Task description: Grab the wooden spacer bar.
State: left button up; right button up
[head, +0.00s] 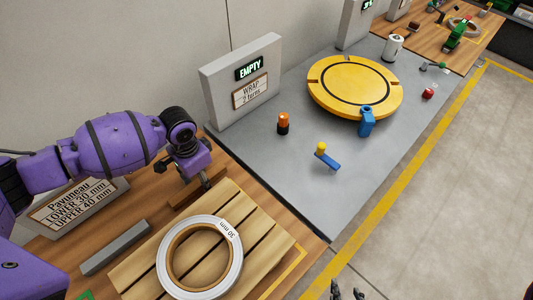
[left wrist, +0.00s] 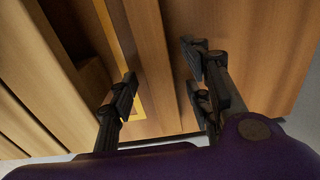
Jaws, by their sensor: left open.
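The wooden spacer bar (head: 184,198) is a plain brown block on the wooden bench, beside the far left edge of the slatted pallet. My left gripper (head: 205,182) is open right over the bar and partly hides it. In the left wrist view, the open fingers of my left gripper (left wrist: 165,88) stand on either side of a wooden strip that looks like the bar (left wrist: 155,60). Whether they touch it, I cannot tell. Dark fingertips of my right gripper (head: 347,291) show at the bottom edge, mostly cut off.
A white-rimmed ring coil (head: 163,257) lies on the pallet (head: 258,236). A grey bar (head: 115,248) and the Pavuneau sign (head: 78,203) are to the left. The grey table (head: 300,205) beyond holds a yellow turntable (head: 325,85), an orange-topped beacon (head: 283,124) and a blue tool (head: 329,160).

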pick_arm(q)
jog(key=shift+c, duration=0.3)
grip_shut()
jog(key=shift+r, duration=0.15)
